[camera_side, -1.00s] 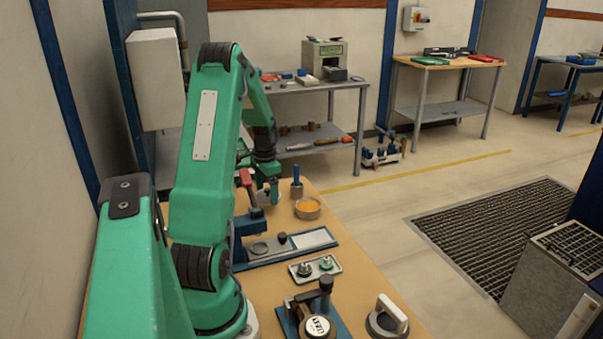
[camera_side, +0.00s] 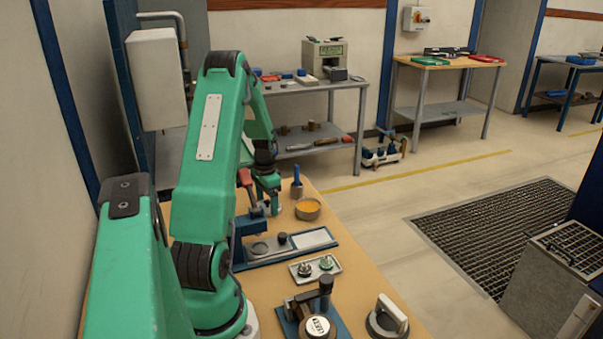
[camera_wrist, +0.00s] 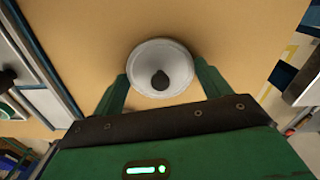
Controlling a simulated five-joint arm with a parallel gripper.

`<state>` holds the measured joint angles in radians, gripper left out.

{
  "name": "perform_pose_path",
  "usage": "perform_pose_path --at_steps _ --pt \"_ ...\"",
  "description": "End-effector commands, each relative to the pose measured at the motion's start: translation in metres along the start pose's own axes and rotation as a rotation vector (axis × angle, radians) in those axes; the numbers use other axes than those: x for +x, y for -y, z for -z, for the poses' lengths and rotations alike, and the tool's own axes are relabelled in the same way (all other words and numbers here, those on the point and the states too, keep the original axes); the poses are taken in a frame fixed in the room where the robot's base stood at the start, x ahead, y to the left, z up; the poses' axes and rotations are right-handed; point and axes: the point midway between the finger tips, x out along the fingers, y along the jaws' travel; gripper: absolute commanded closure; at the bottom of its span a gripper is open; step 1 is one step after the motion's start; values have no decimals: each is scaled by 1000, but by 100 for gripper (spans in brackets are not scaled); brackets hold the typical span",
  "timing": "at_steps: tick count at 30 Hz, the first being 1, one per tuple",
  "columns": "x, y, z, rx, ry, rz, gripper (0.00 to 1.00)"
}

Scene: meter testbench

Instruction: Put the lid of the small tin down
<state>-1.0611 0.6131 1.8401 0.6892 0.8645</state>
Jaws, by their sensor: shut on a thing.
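The lid is a round silver disc (camera_wrist: 160,66) with a dark knob in its middle, seen in the wrist view. My gripper (camera_wrist: 160,84) is shut on it, one green finger at each side of its rim. In the side view my gripper (camera_side: 268,199) is low over the far part of the bench, left of a small open tin with orange contents (camera_side: 308,208). The lid is mostly hidden there. I cannot tell whether it touches the bench top.
A blue fixture with a red handle (camera_side: 245,178) stands close to my gripper. A blue-handled tool in a holder (camera_side: 296,188) stands behind the tin. A grey-and-blue plate (camera_side: 288,247) and a tray with two small parts (camera_side: 315,268) lie nearer. Bare bench surrounds the lid.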

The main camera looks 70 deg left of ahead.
Motion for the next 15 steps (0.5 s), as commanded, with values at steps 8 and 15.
perform_pose_path --at_steps 8,15 --pt "3 0 0 0 0 0 2" --pt "2 0 0 0 0 0 2"
